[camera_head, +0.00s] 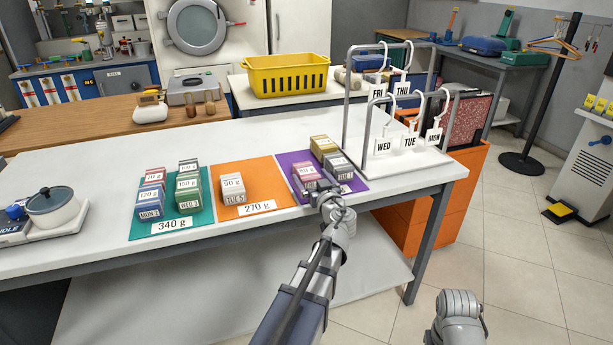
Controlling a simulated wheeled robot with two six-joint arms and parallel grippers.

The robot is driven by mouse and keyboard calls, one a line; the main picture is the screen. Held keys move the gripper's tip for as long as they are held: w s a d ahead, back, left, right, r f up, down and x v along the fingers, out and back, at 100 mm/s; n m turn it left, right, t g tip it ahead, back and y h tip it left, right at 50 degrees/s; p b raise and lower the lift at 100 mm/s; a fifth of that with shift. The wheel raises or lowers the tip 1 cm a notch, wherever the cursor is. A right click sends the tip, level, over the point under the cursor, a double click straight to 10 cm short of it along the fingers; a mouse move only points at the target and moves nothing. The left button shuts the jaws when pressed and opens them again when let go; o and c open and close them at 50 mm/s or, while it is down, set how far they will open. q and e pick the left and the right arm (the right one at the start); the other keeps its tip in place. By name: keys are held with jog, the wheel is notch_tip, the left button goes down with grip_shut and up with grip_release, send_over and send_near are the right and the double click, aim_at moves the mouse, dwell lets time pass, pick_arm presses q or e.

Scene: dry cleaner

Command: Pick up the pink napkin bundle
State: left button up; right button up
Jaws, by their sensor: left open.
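A small pink bundle (307,177) with a white label sits at the front left of the purple mat (287,160). An olive-yellow bundle (323,146) and a dark grey bundle (339,167) stand behind and to the right of it. My left gripper (328,194) is open at the mat's front edge, just in front of and right of the pink bundle, and partly covers the mat's label. I cannot tell whether the fingers touch the bundle. Another pinkish bundle (155,174) stands on the teal mat (190,222). My right gripper is not visible; only part of that arm shows at bottom right.
An orange mat (262,203) labelled 270 g holds white-grey bundles (232,188). The teal mat, labelled 340 g, holds several bundles. A white rack (425,160) with day-tagged hooks stands right of the purple mat. A pot on a scale (40,232) sits far left. Bare tabletop lies between.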

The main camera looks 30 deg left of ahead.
aim_at(308, 173)
pick_arm(q)
jog(key=x, duration=0.3)
jog(key=c, duration=1.3)
notch_tip(308, 173, up, 10)
jog(key=p, duration=1)
